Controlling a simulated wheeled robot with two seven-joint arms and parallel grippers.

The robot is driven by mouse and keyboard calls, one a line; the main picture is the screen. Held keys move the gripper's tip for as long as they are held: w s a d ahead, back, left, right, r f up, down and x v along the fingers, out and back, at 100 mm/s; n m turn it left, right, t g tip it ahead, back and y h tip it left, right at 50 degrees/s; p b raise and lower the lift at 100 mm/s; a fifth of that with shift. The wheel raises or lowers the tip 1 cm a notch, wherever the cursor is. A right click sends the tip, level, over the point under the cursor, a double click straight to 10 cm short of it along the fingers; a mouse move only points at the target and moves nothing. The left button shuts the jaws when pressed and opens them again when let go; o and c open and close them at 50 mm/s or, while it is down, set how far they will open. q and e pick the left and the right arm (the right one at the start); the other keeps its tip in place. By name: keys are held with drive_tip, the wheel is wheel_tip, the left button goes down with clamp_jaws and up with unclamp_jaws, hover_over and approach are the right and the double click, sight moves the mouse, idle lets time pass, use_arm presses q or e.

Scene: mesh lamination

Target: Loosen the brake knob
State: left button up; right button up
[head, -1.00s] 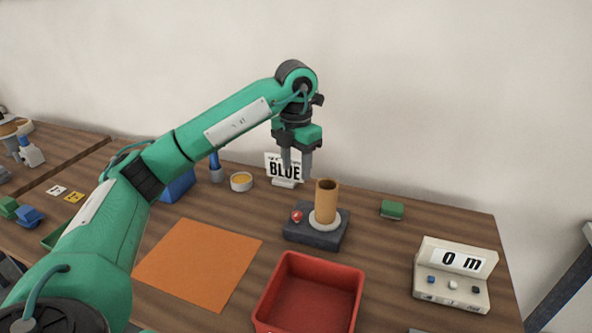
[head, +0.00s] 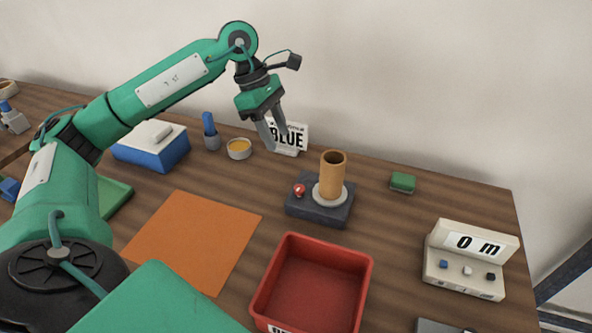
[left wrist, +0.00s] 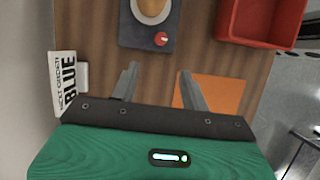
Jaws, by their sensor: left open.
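The brake knob (head: 299,190) is a small red knob on the left part of a dark grey base (head: 318,214). A brown tube (head: 333,170) stands upright on a pale disc on that base. In the left wrist view the red knob (left wrist: 162,39) is at the upper middle, beyond the fingertips. My left gripper (head: 276,144) is open and empty, above the table in front of the BLUE sign, up and left of the knob. It also shows in the left wrist view (left wrist: 159,68), fingers apart. My right gripper is not in view.
A BLUE sign (head: 296,137) stands behind the gripper. A red tray (head: 312,288) is in front of the base. An orange sheet (head: 195,240) lies left. A counter reading 0 m (head: 470,262) stands right. A green block (head: 403,182) lies behind it.

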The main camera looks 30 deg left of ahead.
sight(299, 187)
use_arm(q)
drive_tip(key=shift+m, duration=0.5)
drive_tip(key=p+x, duration=0.1)
drive_tip(key=x, duration=1.2)
drive_tip(key=shift+s+d+f, duration=0.1)
drive_tip(key=shift+d+f, duration=0.05)
drive_tip(key=shift+f, duration=0.1)
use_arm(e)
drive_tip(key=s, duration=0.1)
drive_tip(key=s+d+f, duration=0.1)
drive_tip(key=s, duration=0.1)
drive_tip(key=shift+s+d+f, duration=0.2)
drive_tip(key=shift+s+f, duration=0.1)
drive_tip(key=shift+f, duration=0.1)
use_arm(q)
drive_tip(key=c, duration=1)
drive_tip(key=shift+f+n+b, duration=0.1)
drive_tip(key=shift+n+b, duration=0.25)
drive_tip(key=shift+n, duration=0.05)
drive_tip(key=shift+n+t, duration=0.3)
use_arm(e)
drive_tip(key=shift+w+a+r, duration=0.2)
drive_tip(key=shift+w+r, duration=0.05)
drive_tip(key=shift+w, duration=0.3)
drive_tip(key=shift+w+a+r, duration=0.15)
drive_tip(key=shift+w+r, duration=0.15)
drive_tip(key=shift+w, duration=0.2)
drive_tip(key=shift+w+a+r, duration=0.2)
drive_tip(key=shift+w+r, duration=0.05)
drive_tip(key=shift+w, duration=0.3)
